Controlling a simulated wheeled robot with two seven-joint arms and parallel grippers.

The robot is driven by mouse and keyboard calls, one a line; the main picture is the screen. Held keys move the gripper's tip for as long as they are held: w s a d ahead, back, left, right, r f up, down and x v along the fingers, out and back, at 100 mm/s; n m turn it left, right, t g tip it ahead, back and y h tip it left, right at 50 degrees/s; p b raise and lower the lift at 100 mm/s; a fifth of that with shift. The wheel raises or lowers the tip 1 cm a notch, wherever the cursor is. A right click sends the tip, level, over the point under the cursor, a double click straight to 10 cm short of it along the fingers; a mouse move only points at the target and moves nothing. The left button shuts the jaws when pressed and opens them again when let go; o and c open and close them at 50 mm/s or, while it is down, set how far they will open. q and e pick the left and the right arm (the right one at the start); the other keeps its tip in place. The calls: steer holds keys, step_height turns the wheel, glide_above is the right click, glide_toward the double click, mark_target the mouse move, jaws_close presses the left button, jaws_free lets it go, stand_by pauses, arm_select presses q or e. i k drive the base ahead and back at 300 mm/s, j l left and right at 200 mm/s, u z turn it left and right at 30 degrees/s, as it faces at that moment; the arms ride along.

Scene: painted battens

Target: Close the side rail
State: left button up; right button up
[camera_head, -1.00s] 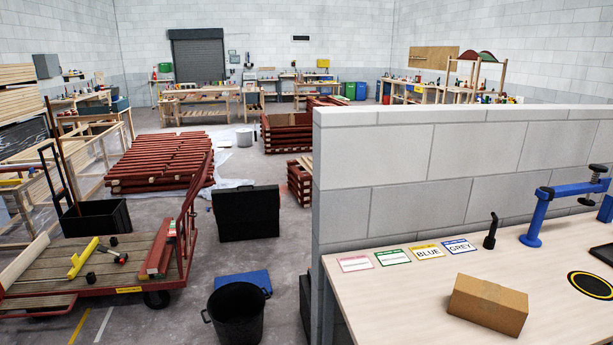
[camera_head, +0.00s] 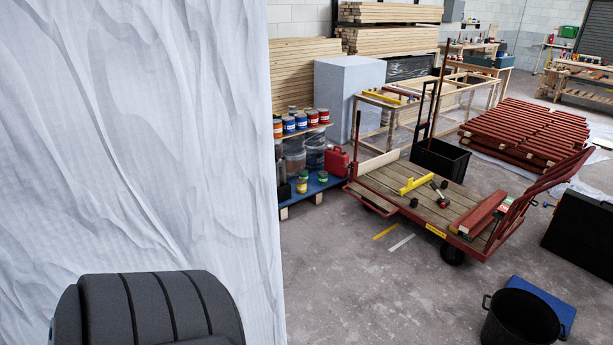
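A flat cart (camera_head: 425,196) with a plank deck and red frame stands right of centre on the floor. Its red side rail (camera_head: 541,187) on the right leans outward, away from the deck. On the deck lie a yellow tool (camera_head: 416,184), a black-headed mallet (camera_head: 439,192) and dark red battens (camera_head: 481,212). Neither of my grippers is in view.
A black bucket (camera_head: 522,318) and blue mat (camera_head: 541,300) lie near the cart's front right. Paint cans (camera_head: 301,121) stand on a shelf. Grey floor before the cart is clear.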

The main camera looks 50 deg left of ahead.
mark_target(388, 207)
steer(key=u, duration=1.35)
steer(key=z, duration=0.5)
steer(key=i+l+z, duration=0.1)
steer(key=i+z, duration=0.4)
steer(key=i, duration=0.55)
steer(key=i+u, duration=0.2)
steer(key=i, duration=0.3)
steer(key=i+l+u, duration=0.15)
steer(key=i, duration=0.35)
steer(key=i+l+u, duration=0.2)
steer(key=i, duration=0.3)
